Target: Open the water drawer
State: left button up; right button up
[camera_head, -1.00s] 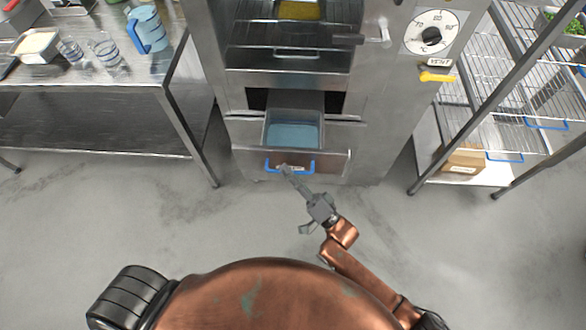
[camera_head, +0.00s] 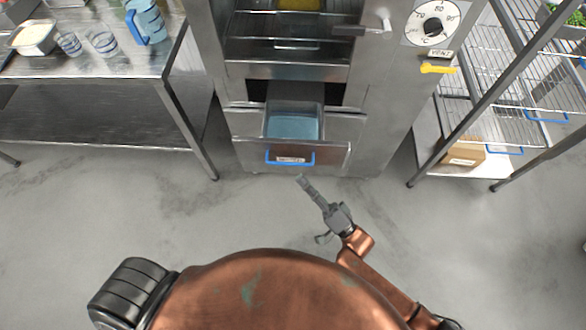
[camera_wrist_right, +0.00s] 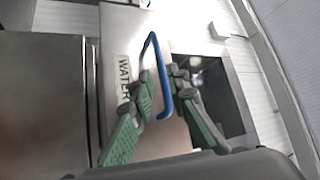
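The water drawer (camera_head: 330,157) is at the bottom of the steel cabinet and stands pulled out, with a tray of blue water (camera_head: 293,126) showing behind its front. Its blue handle (camera_head: 290,162) spans the drawer front. In the right wrist view, the "WATER" label (camera_wrist_right: 124,80) and the blue handle (camera_wrist_right: 160,75) show. My right gripper (camera_head: 301,178) is just in front of the handle and looks clear of it. In its wrist view the green-padded fingers (camera_wrist_right: 160,82) are spread on either side of the handle, with nothing gripped. My left gripper is out of view.
A steel table (camera_head: 90,66) with a jug (camera_head: 147,22), glasses and a white container stands at left. A wire shelf rack (camera_head: 505,100) with a cardboard box (camera_head: 463,152) stands at right. The floor before the drawer is clear. A dial (camera_head: 432,24) and yellow vent lever (camera_head: 437,69) are above.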

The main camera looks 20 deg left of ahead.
jog(key=shift+v, duration=2.1)
